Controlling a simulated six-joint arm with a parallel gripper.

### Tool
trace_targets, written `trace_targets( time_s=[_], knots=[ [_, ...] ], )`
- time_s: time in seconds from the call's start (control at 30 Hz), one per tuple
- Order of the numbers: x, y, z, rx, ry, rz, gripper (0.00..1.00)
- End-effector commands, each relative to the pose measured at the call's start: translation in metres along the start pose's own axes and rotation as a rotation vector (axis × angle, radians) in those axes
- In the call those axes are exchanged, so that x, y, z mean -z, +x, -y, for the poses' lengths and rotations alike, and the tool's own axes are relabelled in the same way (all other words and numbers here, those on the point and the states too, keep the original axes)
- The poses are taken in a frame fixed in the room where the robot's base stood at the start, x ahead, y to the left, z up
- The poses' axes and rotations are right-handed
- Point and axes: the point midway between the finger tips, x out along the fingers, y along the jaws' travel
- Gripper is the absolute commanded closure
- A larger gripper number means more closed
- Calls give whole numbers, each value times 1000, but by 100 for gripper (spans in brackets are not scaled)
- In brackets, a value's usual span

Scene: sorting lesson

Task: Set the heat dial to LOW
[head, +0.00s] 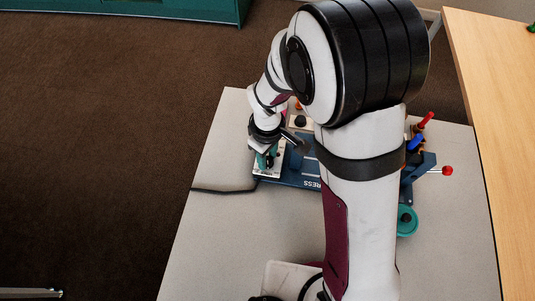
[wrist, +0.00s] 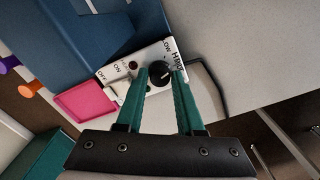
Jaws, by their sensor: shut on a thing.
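The heat dial (wrist: 159,73) is a round black knob on a white panel (wrist: 116,88) in the wrist view. LOW and HIGH are printed beside it, and ON and OFF stand near a switch to its left. My gripper (wrist: 161,73) has teal fingers, one on each side of the dial, shut on it. A small light mark shows on the dial, but I cannot tell clearly which label it points to. In the head view my gripper (head: 268,160) is at the left end of the blue press (head: 290,181); the dial is hidden there.
The press stands on a light grey table (head: 245,240) with a dark cable at its left. A red-balled lever (head: 447,171), red-handled (head: 426,119) and blue-handled (head: 415,142) things and a teal round dish (head: 407,229) are at the right. A pink square (wrist: 88,104) lies beside the panel.

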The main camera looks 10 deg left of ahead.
Motion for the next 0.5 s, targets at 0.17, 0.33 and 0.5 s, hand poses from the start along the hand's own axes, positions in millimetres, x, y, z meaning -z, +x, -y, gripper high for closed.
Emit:
trace_targets(
  time_s=[0.17, 0.33, 0.5],
  knots=[
    [0, 0, 0, -1, -159, -1, 100],
    [0, -1, 0, -1, -303, -1, 100],
    [0, -1, 0, -1, -423, -1, 100]
  ],
)
